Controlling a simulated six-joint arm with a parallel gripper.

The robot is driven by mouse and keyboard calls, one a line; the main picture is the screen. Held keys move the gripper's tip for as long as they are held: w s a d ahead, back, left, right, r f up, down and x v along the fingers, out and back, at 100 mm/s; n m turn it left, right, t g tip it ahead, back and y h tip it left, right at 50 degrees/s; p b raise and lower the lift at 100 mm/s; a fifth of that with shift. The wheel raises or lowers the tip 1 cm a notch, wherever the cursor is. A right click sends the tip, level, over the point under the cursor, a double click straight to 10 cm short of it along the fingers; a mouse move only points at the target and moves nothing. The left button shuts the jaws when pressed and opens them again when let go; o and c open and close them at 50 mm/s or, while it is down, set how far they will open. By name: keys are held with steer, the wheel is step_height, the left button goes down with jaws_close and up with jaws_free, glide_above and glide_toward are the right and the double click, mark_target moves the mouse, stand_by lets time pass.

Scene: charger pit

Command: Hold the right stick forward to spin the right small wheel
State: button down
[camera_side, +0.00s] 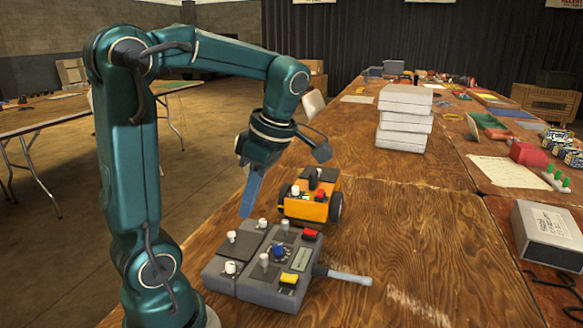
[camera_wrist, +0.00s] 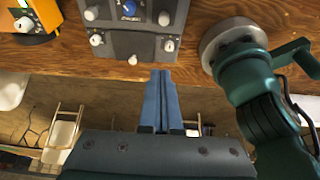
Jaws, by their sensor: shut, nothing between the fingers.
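The grey controller (camera_side: 218,285) lies on the wooden table and carries several white-capped sticks. One white-capped stick (camera_side: 230,267) is at its near left; in the wrist view it shows as the stick (camera_wrist: 169,45) closest to my fingers. Another white-capped stick (camera_side: 262,223) is at the far left corner. I cannot tell for sure which is the right stick. My gripper (camera_side: 246,212) is shut and empty, its blue fingers pointing down by the controller's left edge. In the wrist view the gripper (camera_wrist: 160,72) is just outside that edge, touching no stick. The orange vehicle (camera_side: 306,210) with dark wheels stands behind the controller.
A grey rod (camera_side: 345,275) sticks out from the controller's right side. A stack of white boxes (camera_side: 403,120) stands farther back. Red and yellow switches (camera_side: 289,279) sit on the controller.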

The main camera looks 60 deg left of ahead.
mark_target(264, 265)
steer(key=shift+f, duration=0.1)
steer(key=x, duration=0.9)
steer(key=shift+s+a+f, duration=0.1)
steer(key=shift+s+f, duration=0.15)
steer(key=shift+f, duration=0.05)
steer(key=shift+w+d+f, duration=0.15)
steer(key=shift+w+d, duration=0.05)
steer(key=shift+w, duration=0.15)
steer(key=shift+w+d, duration=1.15)
